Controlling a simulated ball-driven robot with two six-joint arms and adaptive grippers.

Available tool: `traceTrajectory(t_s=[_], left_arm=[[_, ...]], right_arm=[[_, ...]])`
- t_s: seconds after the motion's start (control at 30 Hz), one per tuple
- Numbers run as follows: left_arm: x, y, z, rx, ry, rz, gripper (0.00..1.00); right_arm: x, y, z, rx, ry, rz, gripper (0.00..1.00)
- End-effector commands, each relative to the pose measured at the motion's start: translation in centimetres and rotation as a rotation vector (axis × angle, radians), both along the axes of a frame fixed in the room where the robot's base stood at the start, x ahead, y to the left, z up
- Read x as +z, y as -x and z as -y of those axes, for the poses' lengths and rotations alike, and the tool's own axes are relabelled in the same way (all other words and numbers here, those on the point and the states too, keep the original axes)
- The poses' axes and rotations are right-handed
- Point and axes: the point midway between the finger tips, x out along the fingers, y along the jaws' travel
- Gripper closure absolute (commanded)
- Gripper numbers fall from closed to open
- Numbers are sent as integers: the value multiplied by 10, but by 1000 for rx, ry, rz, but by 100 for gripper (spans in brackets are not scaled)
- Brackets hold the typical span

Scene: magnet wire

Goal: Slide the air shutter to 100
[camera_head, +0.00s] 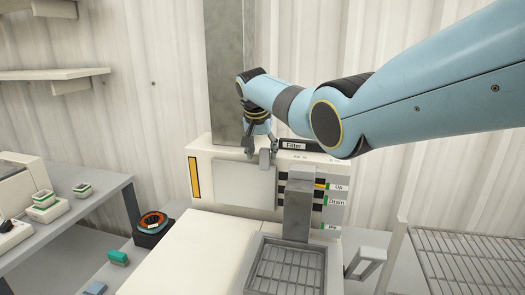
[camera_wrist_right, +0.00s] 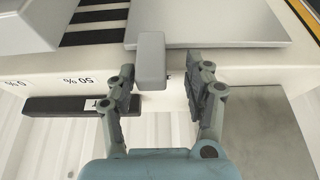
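The air shutter is a light grey flat plate (camera_head: 243,184) on the front of the cream machine, with a small block handle (camera_head: 264,160) at its top edge. In the right wrist view, the handle (camera_wrist_right: 151,62) sits between the two fingers of my right gripper (camera_wrist_right: 162,68), closer to the left finger; a gap shows on the right. My right gripper (camera_head: 262,147) is open and comes down over the handle from above. The scale reads 0 % and 50 % (camera_wrist_right: 78,81) left of the handle in the wrist view; no 100 mark is visible there. My left gripper is not in view.
A black label block marked Filter (camera_head: 294,146) sits on top of the machine (camera_head: 205,165), right of the handle. A grey upright post (camera_head: 226,70) stands behind. A grated tray (camera_head: 285,268) is in front. A wire rack (camera_head: 465,260) is at the right.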

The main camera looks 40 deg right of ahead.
Motion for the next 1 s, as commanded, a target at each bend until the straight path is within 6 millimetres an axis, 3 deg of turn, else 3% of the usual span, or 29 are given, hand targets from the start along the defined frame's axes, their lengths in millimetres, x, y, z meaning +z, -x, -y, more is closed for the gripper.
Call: traceTrajectory(t_s=[0.27, 0.4, 0.7, 1.0], left_arm=[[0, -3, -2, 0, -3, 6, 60], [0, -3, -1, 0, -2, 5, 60], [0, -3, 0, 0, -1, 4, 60], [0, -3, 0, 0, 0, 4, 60]], right_arm=[[6, 2, -1, -1, 2, -1, 48], [24, 7, -7, 1, 2, 0, 48], [86, 21, -29, 1, 0, 1, 48], [110, 28, -37, 1, 0, -2, 48]])
